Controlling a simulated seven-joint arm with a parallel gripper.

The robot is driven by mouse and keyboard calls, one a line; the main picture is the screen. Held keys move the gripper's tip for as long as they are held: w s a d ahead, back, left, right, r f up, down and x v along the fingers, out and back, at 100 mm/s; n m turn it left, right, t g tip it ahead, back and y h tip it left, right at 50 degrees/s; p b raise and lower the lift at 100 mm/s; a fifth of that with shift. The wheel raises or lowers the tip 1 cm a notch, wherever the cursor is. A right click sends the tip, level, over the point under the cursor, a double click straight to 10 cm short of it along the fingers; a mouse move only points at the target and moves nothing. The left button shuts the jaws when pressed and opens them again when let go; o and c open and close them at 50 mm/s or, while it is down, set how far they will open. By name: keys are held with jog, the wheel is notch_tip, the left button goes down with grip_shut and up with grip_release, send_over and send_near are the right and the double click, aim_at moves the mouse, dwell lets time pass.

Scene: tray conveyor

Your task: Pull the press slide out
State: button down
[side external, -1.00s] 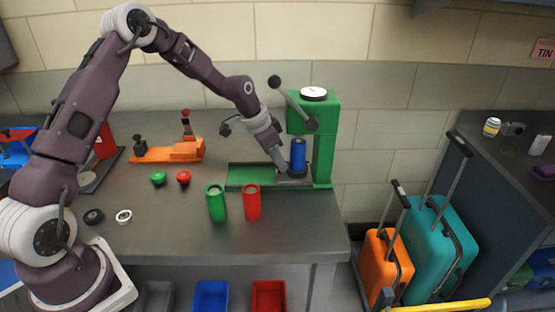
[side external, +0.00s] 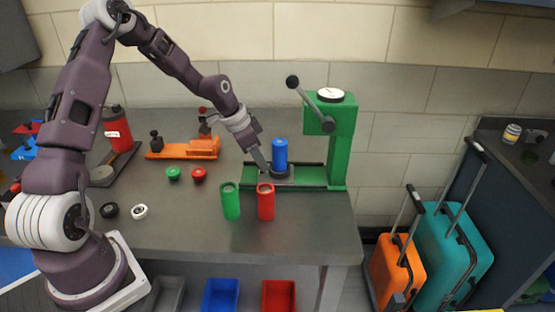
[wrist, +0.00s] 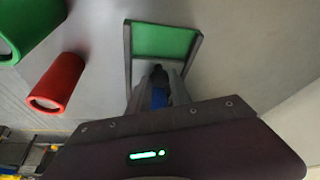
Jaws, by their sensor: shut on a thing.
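The green press (side external: 341,148) stands at the right of the bench, its lever raised with a dark knob. Its green bed (side external: 315,182) runs left from the column; the bed's end also shows in the wrist view (wrist: 163,42). The dark press slide (side external: 285,178) sits on the bed, left of the press head, carrying an upright blue cylinder (side external: 280,152). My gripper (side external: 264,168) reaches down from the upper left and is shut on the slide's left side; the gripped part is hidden. In the wrist view, blue shows between the fingers (wrist: 158,82).
A green can (side external: 231,202) and a red can (side external: 266,203) stand just in front of the bed. Green and red buttons (side external: 173,174) and an orange fixture (side external: 185,148) lie to the left. The bed's left end is clear.

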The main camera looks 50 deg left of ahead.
jog(key=shift+s+a, duration=1.3)
jog(key=c, duration=1.2)
grip_release()
jog(key=v, duration=0.7)
jog(key=shift+d, duration=0.1)
